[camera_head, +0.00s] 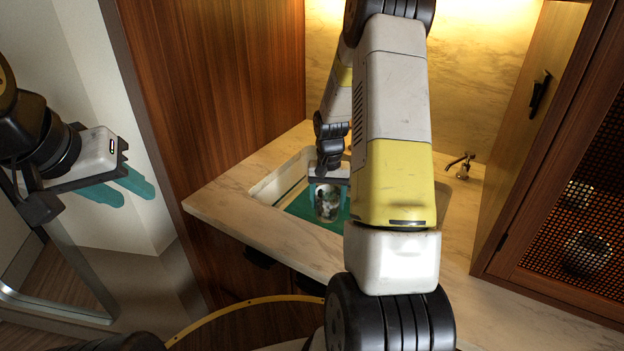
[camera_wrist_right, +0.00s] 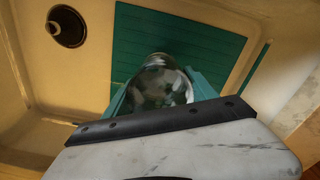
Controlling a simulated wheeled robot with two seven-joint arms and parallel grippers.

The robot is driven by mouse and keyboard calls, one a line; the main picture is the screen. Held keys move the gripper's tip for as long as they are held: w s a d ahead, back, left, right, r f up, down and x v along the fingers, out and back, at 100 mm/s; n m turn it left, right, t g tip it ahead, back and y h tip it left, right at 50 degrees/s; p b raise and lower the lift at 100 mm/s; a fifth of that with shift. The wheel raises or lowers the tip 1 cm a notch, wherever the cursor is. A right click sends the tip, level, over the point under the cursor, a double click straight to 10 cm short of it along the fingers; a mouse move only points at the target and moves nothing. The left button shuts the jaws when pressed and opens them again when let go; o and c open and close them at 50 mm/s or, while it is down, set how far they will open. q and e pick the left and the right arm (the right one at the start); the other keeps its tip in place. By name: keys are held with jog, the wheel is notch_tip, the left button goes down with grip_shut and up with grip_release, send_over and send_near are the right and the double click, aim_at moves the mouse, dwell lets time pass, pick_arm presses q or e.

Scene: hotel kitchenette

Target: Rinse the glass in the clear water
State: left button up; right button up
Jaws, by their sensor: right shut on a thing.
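The glass (camera_head: 327,206) is clear and shows inside the sink, over a green mat. In the right wrist view the glass (camera_wrist_right: 160,84) sits between the two teal fingers of my right gripper (camera_wrist_right: 160,92), which is shut on it. In the head view my right gripper (camera_head: 330,186) reaches down into the sink, partly hidden by my own arm. I cannot make out a water surface, nor whether the glass touches the mat. My left gripper (camera_head: 124,188) is empty, with its teal fingers apart, in front of the pale wall at the left.
The sink (camera_head: 268,188) is set in a marble counter (camera_head: 232,198). The green mat (camera_wrist_right: 140,38) covers part of its floor, beside a dark drain (camera_wrist_right: 66,27). A tap (camera_head: 460,165) stands at the right. A mesh-fronted cabinet (camera_head: 570,200) bounds the right side, a wooden panel (camera_head: 215,80) the left.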

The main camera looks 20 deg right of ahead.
jog(key=shift+f, duration=2.95)
jog(key=shift+w+a, duration=1.65)
jog(key=shift+w, duration=0.25)
jog(key=shift+s+d, duration=1.65)
jog(key=shift+s, duration=0.25)
notch_tip(320, 180, up, 22)
